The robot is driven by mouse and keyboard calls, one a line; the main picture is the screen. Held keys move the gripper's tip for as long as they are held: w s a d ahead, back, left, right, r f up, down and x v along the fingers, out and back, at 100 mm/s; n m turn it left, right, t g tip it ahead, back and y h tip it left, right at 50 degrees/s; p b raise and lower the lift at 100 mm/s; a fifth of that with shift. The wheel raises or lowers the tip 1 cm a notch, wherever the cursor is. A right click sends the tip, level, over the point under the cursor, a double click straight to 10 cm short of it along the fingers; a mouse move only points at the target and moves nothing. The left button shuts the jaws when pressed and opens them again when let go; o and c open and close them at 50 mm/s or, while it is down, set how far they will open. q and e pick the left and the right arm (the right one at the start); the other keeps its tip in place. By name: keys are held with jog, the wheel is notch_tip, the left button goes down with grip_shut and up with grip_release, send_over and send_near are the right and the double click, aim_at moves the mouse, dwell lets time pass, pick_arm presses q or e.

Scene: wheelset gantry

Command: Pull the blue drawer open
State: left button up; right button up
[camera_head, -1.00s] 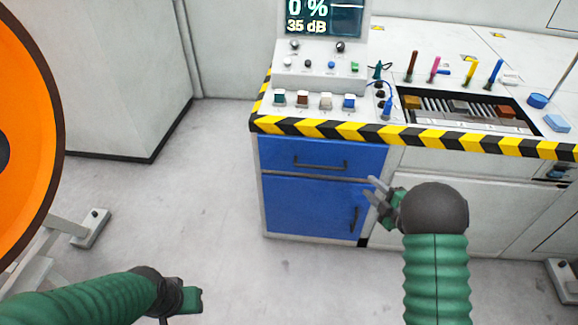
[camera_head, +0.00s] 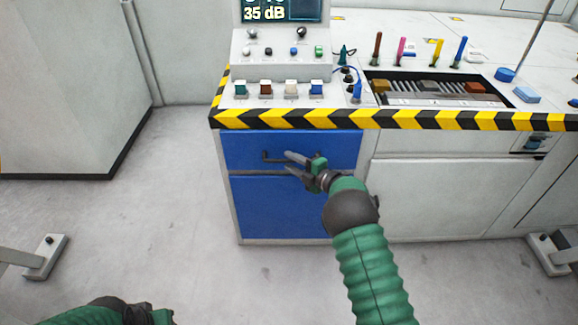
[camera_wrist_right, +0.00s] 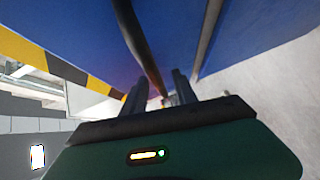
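The blue drawer (camera_head: 342,143) is the upper blue front of the bench, flush with the frame. Its dark bar handle (camera_head: 266,156) is partly hidden behind my right gripper (camera_head: 293,164). That gripper is at the handle with its two fingers apart. In the right wrist view, the fingers of the right gripper (camera_wrist_right: 159,92) stand apart near the blue front, and the dark handle bar (camera_wrist_right: 137,40) runs down toward the gap between them. I cannot tell whether they touch it. My left gripper (camera_head: 150,316) is low at the bottom edge, mostly cut off.
A blue door (camera_head: 275,210) is below the drawer. The bench top has a yellow-black striped edge (camera_head: 300,119), a control panel (camera_head: 280,55) and a tool tray (camera_head: 435,88). Grey stand feet (camera_head: 45,258) are at the left. The floor in front is free.

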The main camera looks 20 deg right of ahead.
jog(key=shift+w+a, duration=0.4)
jog(key=shift+w, duration=0.2)
jog(key=shift+c, duration=0.4)
grip_shut()
jog(key=shift+f, duration=0.1)
jog(key=shift+s+f, duration=0.1)
dwell(0.4)
